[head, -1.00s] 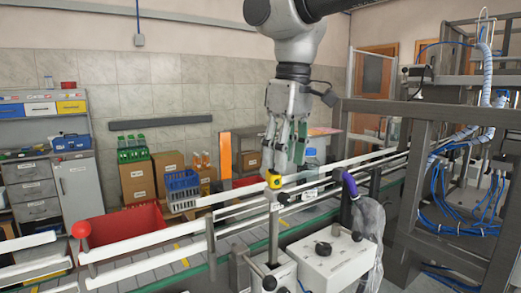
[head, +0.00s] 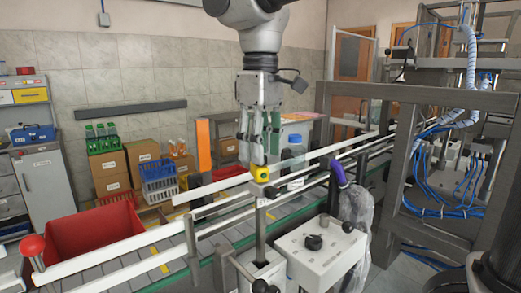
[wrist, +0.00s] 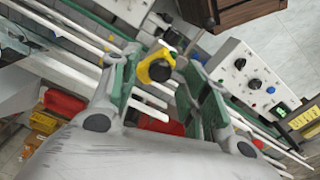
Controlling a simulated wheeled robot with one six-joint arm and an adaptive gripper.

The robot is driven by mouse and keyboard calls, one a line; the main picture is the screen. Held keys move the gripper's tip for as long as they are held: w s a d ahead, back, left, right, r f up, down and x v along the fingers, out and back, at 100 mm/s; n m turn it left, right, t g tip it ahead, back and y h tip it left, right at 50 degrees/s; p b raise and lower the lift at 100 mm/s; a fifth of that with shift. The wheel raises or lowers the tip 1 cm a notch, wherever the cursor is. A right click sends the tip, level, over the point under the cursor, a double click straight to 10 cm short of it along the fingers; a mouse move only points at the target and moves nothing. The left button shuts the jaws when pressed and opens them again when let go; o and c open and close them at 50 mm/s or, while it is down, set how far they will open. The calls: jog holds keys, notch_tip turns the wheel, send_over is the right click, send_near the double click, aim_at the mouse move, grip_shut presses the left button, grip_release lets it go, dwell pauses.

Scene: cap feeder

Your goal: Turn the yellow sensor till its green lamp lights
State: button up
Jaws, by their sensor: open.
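The yellow sensor (head: 261,174) sits on top of an upright post at the conveyor rail, with a dark round part on it. In the wrist view the yellow sensor (wrist: 155,68) shows between my two spread fingers, its black round face towards the camera. My gripper (head: 258,160) points down just above the sensor in the head view, open and holding nothing. Whether a finger touches the sensor I cannot tell. No lit green lamp can be made out on the sensor.
White guard rails (head: 110,247) run along the conveyor beside the sensor. A white control box (head: 320,252) with a black knob stands below. A grey machine frame (head: 395,180) stands to the right.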

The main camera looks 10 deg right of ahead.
jog(key=shift+f, duration=0.5)
grip_shut()
jog(key=shift+n, duration=2.2)
grip_release()
